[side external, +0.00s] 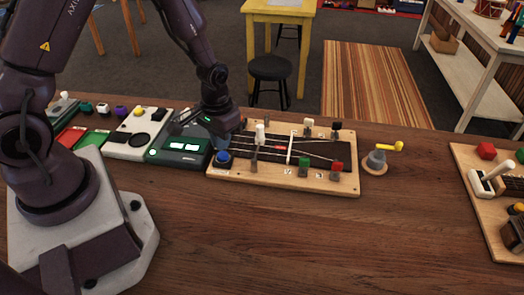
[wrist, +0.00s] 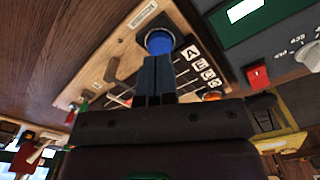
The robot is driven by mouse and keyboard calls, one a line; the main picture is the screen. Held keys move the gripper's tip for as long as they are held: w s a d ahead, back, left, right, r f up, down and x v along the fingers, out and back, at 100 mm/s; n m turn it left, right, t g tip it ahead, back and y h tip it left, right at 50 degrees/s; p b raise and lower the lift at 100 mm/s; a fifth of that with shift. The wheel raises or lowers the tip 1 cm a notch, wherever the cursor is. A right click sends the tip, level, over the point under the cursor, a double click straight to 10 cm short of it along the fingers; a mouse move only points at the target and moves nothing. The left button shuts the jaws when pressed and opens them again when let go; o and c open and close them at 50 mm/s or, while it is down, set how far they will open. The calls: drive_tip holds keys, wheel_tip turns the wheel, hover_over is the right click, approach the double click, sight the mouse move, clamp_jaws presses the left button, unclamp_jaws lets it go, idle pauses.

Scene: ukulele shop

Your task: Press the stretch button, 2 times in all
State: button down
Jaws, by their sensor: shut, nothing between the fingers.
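A round blue button (side external: 223,158) in a dark ring sits at the front left corner of a wooden stringed board (side external: 285,185). In the wrist view, the blue button (wrist: 158,42) has a small white label (wrist: 142,15) beside it, too small to read surely. My gripper (side external: 221,143) is over the button, pointing down. In the wrist view my gripper (wrist: 158,58) has its fingers together and empty, with the tips lined up on the button. I cannot tell whether the tips touch it. The fingers hide part of the board behind them.
A dark green device (side external: 178,148) with lit displays stands just left of the board. Pegs and red (side external: 337,167) and green (side external: 303,163) blocks rise from the board. A grey crank with a yellow handle (side external: 390,147) stands to its right. The front of the table is clear.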

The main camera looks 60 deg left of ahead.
drive_tip(key=shift+f, duration=0.1)
drive_tip(key=shift+f, duration=1.35)
drive_tip(key=shift+r, duration=3.8)
drive_tip(key=s+d+r+m+t, duration=0.1)
drive_tip(key=s+d+r+t, duration=0.1)
drive_tip(key=s+r, duration=0.4)
drive_tip(key=s+d+r+m+t, duration=0.2)
drive_tip(key=s+r, duration=0.4)
drive_tip(key=r, duration=1.1)
drive_tip(key=shift+s+d+r+t, duration=0.3)
drive_tip(key=shift+d+t, duration=0.35)
drive_tip(key=shift+t, duration=0.15)
